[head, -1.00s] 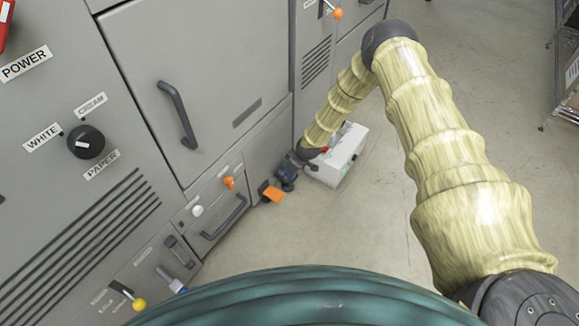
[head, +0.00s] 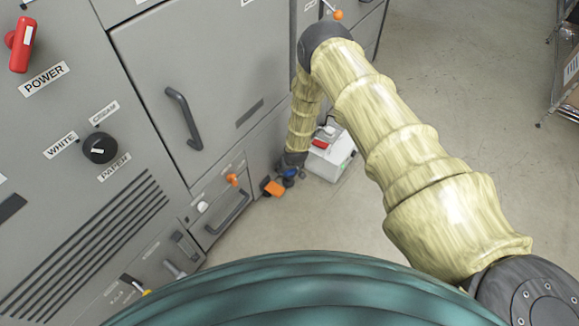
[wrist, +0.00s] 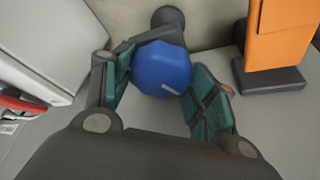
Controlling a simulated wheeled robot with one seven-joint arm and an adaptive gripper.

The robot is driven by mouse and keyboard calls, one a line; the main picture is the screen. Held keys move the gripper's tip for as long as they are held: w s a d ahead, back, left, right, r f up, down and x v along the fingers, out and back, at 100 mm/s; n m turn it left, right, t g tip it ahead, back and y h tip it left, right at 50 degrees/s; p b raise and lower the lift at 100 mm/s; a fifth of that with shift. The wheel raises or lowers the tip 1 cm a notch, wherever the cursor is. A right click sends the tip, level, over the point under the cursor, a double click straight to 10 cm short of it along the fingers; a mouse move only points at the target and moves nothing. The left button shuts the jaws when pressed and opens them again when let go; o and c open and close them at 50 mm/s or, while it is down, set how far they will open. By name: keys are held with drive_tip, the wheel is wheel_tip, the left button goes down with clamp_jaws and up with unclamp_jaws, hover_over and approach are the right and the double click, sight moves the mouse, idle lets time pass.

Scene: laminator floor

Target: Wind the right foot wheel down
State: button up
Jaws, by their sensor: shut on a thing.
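The foot wheel is a blue knob-like wheel (wrist: 162,68) with a pale mark on its face, on a dark stem low at the machine's base. In the wrist view my gripper (wrist: 158,88) has its green-padded fingers on either side of the blue wheel and is shut on it. In the head view the gripper (head: 291,172) is small and low beside the machine, and a bit of the blue wheel (head: 289,173) shows there. The far side of the wheel is hidden.
An orange block (wrist: 282,30) on a dark foot stands close right of the wheel; the head view shows it too (head: 272,188). A light grey box with a red part (head: 328,158) stands on the floor to the right. Open floor (head: 430,120) lies further right.

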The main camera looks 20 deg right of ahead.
drive_tip(key=shift+w+r, duration=0.1)
drive_tip(key=shift+w, duration=0.05)
drive_tip(key=o, duration=0.7)
drive_tip(key=shift+o, duration=0.2)
drive_tip(key=shift+n, duration=0.3)
